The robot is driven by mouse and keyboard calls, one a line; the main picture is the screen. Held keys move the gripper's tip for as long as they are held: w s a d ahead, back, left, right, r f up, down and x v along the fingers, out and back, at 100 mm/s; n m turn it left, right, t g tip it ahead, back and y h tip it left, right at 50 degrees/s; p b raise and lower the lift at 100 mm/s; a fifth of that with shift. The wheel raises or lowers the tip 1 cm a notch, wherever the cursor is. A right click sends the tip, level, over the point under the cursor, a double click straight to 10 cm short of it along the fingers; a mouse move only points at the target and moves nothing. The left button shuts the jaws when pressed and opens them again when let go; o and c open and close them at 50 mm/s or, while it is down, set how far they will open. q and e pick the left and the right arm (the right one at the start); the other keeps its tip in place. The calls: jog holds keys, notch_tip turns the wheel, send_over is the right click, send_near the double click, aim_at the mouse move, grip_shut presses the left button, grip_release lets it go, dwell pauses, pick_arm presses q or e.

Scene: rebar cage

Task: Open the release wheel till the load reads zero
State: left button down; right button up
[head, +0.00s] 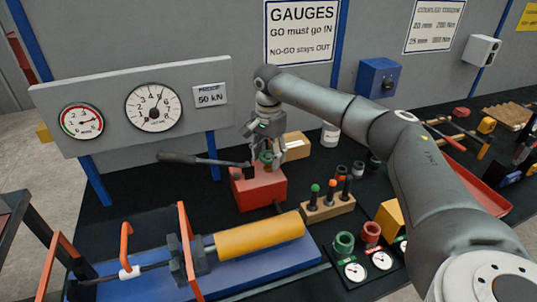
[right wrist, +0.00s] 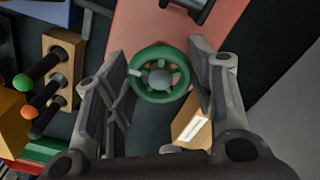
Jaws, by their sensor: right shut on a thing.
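The green release wheel (right wrist: 141,88) is a spoked ring with a grey hub and a small pale mark on its left side. It sits on the red pump block (head: 262,190), which has a dark lever (head: 190,159) reaching left. My right gripper (head: 266,160) is over the block from above, its fingers on either side of the wheel and shut on it. The fingers partly hide the wheel in the head view. The large load gauge (head: 145,117) is on the grey panel, its needle pointing up and slightly right, off the low end of the scale. My left gripper is out of view.
A small red-green gauge (head: 82,121) and a "PROOF 50 kN" plate (head: 210,95) share the panel. A yellow cylinder (head: 260,236) lies on the blue bed in front. A wooden block with colored-tip plugs (head: 328,208) and a cardboard box (head: 297,145) stand close to the pump.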

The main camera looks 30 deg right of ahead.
aim_at(269, 156)
jog(key=shift+r, duration=0.1)
jog(key=o, duration=1)
jog(key=shift+o, duration=0.2)
notch_tip(269, 156, up, 12)
dwell(0.4)
